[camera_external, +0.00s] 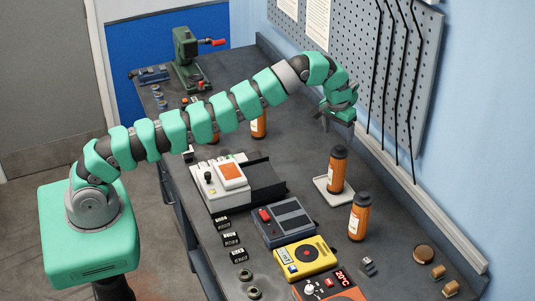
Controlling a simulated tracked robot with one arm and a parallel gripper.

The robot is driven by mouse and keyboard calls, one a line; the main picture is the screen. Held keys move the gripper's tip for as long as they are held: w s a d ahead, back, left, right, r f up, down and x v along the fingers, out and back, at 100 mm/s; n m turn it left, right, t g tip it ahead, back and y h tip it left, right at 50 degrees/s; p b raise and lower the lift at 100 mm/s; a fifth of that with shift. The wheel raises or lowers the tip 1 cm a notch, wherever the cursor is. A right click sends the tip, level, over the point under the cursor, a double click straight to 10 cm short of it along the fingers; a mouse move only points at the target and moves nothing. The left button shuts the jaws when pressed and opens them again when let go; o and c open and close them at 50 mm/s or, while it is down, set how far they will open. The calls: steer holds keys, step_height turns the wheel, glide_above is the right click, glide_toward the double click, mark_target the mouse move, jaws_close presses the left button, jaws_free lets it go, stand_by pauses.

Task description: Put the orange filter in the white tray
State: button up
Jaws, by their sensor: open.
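A white tray (322,186) lies on the dark bench right of centre. An amber-orange bottle (337,172) with a dark cap and a label stands upright on it. A flat orange square with a pale border (231,173) lies on top of a white box-shaped device (223,202); I cannot tell whether this is the orange filter. My gripper (338,123) is open above the bench near the wall, behind and above the tray, apart from both. Nothing shows between its fingers.
Other amber bottles stand at the front right (359,218) and behind my arm (258,127). A grey device (285,222), a yellow meter (305,258) and an orange unit (330,289) line the front. A pegboard (400,70) with dark rods hangs beside my gripper.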

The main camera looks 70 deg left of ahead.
steer(key=s+a+r+m+t, duration=0.1)
steer(key=s+r+t, duration=0.2)
steer(key=r, duration=1.3)
steer(key=s+r+m+t, duration=0.1)
steer(key=s+r+t, duration=0.2)
steer(key=r, duration=1.4)
steer(key=s+r+m+t, duration=0.1)
steer(key=s+r+t, duration=0.3)
steer(key=s+r, duration=0.7)
steer(key=s+a+r+m+t, duration=0.1)
steer(key=s+r+t, duration=0.2)
steer(key=s+r, duration=0.8)
steer(key=s, duration=0.6)
steer(key=shift+a+m+t+h, duration=0.3)
steer(key=shift+t, duration=0.1)
step_height(320, 180, down, 17)
steer(key=b, duration=1.7)
